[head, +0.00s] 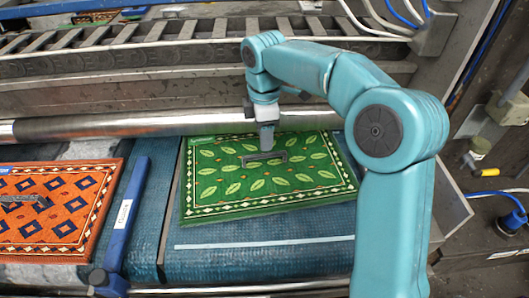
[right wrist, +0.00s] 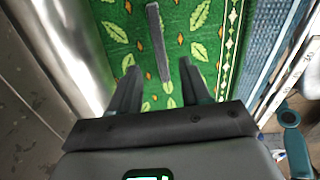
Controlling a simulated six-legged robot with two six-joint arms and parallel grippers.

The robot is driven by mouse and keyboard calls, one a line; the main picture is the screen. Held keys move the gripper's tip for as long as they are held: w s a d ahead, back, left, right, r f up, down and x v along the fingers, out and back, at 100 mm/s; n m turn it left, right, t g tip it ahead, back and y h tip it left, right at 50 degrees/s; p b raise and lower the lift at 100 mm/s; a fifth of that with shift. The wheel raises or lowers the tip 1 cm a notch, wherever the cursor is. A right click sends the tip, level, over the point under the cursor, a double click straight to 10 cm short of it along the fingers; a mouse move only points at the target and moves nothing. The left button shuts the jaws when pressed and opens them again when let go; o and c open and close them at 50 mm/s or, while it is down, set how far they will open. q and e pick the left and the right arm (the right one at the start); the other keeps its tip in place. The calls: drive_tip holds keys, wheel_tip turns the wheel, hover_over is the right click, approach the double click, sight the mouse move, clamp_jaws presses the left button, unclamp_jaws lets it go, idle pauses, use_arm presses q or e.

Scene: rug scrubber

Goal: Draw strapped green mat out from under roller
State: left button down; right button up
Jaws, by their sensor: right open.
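The green mat (head: 225,200) with a leaf pattern and a cream border lies on the blue belt, its far edge against the metal roller (head: 110,126). A grey strap (head: 250,159) lies across its upper middle. My right gripper (head: 267,146) is over the mat at the strap. In the right wrist view the open fingers (right wrist: 159,72) point at the green mat (right wrist: 190,25), with the grey strap (right wrist: 158,45) running between them and nothing held. The roller (right wrist: 65,45) is at the left there. My left gripper is not in view.
An orange patterned mat (head: 88,190) lies at the left, beyond a blue bar (head: 126,215). A pale line (head: 262,243) crosses the bare belt (head: 215,265) in front of the green mat. Slatted machinery (head: 100,60) stands behind the roller. A yellow-handled tool (head: 484,145) is at the right.

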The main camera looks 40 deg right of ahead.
sight(265, 154)
wheel_tip(265, 154, down, 7)
drive_tip(key=shift+r, duration=0.15)
clamp_jaws()
